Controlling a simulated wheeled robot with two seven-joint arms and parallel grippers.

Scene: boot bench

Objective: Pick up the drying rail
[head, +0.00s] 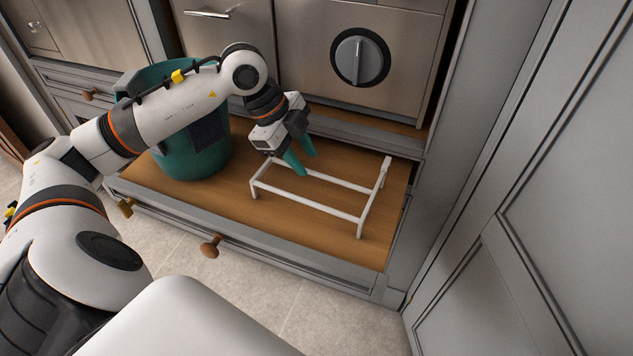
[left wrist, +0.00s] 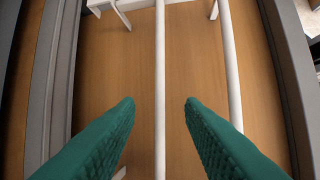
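The drying rail (head: 310,204) is a white frame of thin bars with short legs at its ends. It stands on the wooden surface right of the green bin. My left gripper (head: 307,165) is over the rail's far side, with its green fingers pointing down and spread apart. In the left wrist view one white bar of the rail (left wrist: 160,60) runs between the open fingers (left wrist: 160,102), with a gap on both sides. A second bar passes to the right, partly behind the right finger. My right gripper is not in view.
A green bin (head: 190,160) stands left of the rail, partly behind my left arm. The wooden surface (head: 225,205) has a grey front edge with a knob (head: 210,246). A steel panel with a dial (head: 360,58) rises behind. Grey cabinet doors (head: 530,200) stand close on the right.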

